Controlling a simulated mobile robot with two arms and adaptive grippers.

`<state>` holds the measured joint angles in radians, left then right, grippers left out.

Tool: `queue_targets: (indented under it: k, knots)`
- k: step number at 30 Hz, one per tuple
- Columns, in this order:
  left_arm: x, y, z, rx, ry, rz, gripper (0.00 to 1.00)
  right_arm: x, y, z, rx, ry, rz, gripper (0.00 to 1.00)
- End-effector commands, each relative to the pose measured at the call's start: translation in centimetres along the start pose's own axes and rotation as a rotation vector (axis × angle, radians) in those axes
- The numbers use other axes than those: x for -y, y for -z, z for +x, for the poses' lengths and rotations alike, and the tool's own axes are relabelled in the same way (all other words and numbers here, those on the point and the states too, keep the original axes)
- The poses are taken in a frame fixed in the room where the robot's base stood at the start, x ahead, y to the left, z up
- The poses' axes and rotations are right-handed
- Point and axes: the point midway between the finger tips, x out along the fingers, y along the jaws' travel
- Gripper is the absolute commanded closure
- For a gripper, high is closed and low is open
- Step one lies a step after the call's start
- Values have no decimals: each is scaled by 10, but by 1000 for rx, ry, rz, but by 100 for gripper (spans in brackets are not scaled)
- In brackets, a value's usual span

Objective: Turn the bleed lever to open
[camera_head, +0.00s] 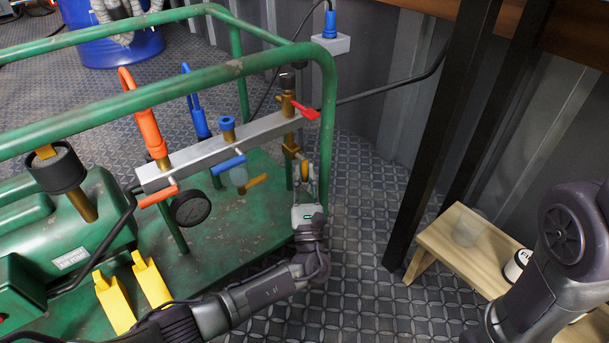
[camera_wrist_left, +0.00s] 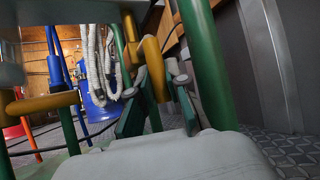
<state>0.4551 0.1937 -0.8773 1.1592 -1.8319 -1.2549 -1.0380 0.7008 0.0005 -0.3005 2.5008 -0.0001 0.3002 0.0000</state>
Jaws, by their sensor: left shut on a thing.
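A grey manifold bar (camera_head: 222,152) is fixed on the green frame and carries several valves. At its right end a brass fitting (camera_head: 289,149) hangs down with a yellow lever (camera_head: 304,173); I cannot read a label naming it the bleed lever. My left gripper (camera_head: 305,181) is shut on this yellow lever from below. In the left wrist view the yellow lever (camera_wrist_left: 155,68) hangs between the green finger pads (camera_wrist_left: 157,108), and its lower end is partly hidden. My right arm (camera_head: 545,265) shows at the lower right, but its gripper is out of view.
A red lever (camera_head: 305,111) sits above the held one, and another yellow lever (camera_head: 256,182) is to its left. A green frame rail (camera_head: 328,130) stands close on the right. A pressure gauge (camera_head: 190,208) hangs below the bar. A wooden stool (camera_head: 455,250) stands right.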

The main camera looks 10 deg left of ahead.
Motion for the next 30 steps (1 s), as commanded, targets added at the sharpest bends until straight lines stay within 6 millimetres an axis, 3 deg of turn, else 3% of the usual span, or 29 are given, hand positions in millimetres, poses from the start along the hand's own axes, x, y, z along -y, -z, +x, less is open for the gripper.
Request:
queue_targets:
  k: [1,6,20,25,30]
  knots:
    - [0,0,0,-1,1,0,83,0,0,0,0,0,0,100]
    - [0,0,0,-1,1,0,59,0,0,0,0,0,0,100]
    - [1,-1,0,-4,5,3,59,-1,-2,1,4,-2,0,100]
    - [-4,-6,1,-55,49,67,59,-4,-7,17,2,-1,0,100]
    - [-10,-14,1,-146,123,182,59,-10,-17,48,2,-1,0,100]
